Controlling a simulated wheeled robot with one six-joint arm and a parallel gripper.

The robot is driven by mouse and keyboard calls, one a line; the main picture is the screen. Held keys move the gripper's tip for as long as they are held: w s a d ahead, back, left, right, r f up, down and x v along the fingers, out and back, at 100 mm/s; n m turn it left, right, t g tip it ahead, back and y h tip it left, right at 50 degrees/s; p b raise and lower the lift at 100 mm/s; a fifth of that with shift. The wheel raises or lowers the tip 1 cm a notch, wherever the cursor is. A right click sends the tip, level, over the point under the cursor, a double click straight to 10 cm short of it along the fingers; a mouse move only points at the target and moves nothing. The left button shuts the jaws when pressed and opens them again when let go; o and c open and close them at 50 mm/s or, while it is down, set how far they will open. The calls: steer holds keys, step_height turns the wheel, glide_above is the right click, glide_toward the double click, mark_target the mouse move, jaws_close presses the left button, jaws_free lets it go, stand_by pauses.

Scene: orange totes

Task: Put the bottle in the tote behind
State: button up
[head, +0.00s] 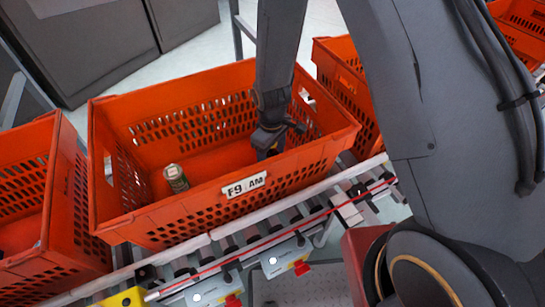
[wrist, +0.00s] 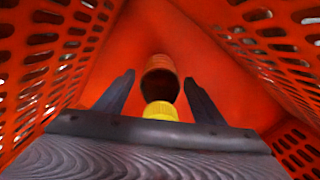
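The bottle (wrist: 161,80), with a brown-orange body and what looks like its yellow cap (wrist: 160,111) toward the camera, is between the fingers of my gripper (wrist: 159,84) in the wrist view. The fingers are open, with a gap on each side of the bottle. In the head view my gripper (head: 267,148) reaches down into the right part of the middle orange tote (head: 110,215), and the bottle cannot be made out there. Another orange tote (head: 330,75) stands to the right, partly hidden by my arm.
A small brownish can or jar (head: 175,179) stands in the left part of the middle tote. A further orange tote (head: 65,215) is at the left. The totes rest on a roller conveyor (head: 240,240). The tote's perforated walls rise close around my gripper.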

steer(key=shift+r, duration=0.1)
step_height(320, 180, up, 12)
steer(key=shift+r, duration=0.1)
stand_by(0.6)
stand_by(0.3)
